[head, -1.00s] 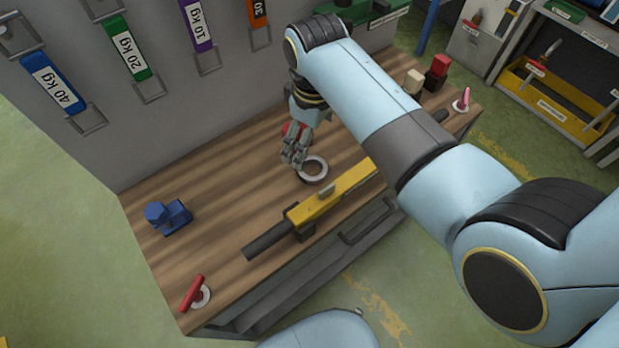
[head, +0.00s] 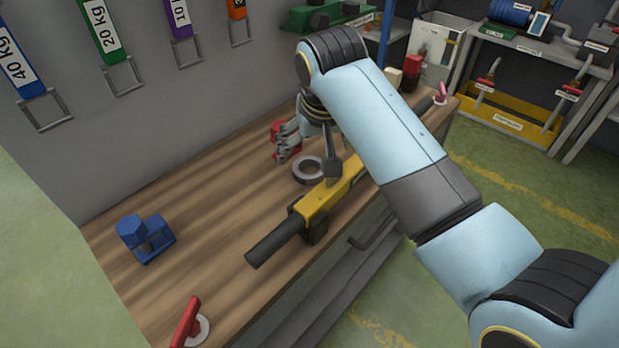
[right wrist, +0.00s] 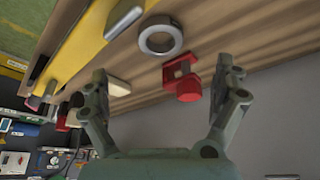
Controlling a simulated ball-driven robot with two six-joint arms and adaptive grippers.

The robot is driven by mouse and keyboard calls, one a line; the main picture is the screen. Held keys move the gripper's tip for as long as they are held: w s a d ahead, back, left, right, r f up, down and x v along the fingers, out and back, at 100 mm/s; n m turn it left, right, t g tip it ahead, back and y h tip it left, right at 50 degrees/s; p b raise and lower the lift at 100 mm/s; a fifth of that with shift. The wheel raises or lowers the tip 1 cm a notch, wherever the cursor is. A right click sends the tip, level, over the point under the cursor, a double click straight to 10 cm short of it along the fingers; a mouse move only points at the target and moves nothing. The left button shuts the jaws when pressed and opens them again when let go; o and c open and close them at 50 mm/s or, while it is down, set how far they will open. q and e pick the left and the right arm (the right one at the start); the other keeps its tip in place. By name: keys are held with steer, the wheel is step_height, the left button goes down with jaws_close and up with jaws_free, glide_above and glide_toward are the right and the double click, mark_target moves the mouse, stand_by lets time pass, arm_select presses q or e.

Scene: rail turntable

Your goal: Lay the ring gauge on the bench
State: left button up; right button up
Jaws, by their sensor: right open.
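The ring gauge, a thick grey ring (head: 308,170), lies flat on the wooden bench (head: 215,205) beside a yellow bar. It also shows whole in the right wrist view (right wrist: 146,42), beyond the fingertips. My left gripper is not in view.
The yellow bar (head: 320,198) with a dark round end lies along the bench. The red clamp-like block (right wrist: 188,84) is near the ring. A blue block (head: 146,238) and a red-handled piece (head: 187,322) stand at left. Wood between them is clear.

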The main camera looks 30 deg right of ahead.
mark_target(308, 171)
steer(key=b+x, duration=0.1)
steer(key=x, duration=0.9)
steer(key=shift+w+r, duration=0.15)
steer(key=shift+c, duration=0.4)
steer(key=c, duration=1.4)
steer(key=shift+r, duration=0.15)
steer(key=shift+c, duration=0.5)
